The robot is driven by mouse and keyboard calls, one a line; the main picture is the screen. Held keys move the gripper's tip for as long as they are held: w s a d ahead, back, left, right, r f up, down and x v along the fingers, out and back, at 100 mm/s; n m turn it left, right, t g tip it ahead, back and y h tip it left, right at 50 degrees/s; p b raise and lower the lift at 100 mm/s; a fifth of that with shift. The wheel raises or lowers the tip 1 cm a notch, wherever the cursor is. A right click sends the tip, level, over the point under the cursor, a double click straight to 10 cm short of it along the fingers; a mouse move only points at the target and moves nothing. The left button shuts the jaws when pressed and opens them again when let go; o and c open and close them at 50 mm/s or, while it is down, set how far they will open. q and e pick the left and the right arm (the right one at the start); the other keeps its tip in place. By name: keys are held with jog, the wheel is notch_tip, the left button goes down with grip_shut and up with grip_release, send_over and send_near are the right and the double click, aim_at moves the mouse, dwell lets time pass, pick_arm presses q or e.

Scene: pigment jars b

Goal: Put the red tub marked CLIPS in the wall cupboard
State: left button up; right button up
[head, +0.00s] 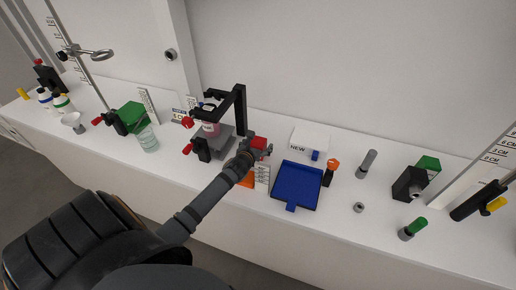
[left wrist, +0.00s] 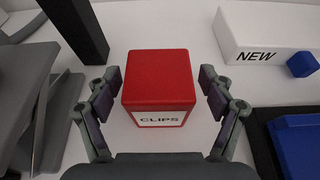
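The red tub marked CLIPS (left wrist: 158,82) stands upright on the white bench, centred in the left wrist view, with its label facing me. In the head view, the tub (head: 259,143) shows small, partly hidden behind my left gripper. My left gripper (left wrist: 160,95) is open, with one finger on each side of the tub and a small gap on both sides. In the head view, the left gripper (head: 258,150) is at the tub, at the end of the arm. The wall cupboard is not visible in these frames. My right gripper is not in view.
A white box marked NEW (head: 309,139) stands right of the tub, and a blue tray (head: 297,184) lies in front of it. A black frame (head: 241,105) on a grey stand rises just left of the tub. Small tools and parts lie further right.

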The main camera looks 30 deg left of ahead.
pick_arm(q)
jog(key=c, duration=1.2)
jog(key=shift+o, duration=0.2)
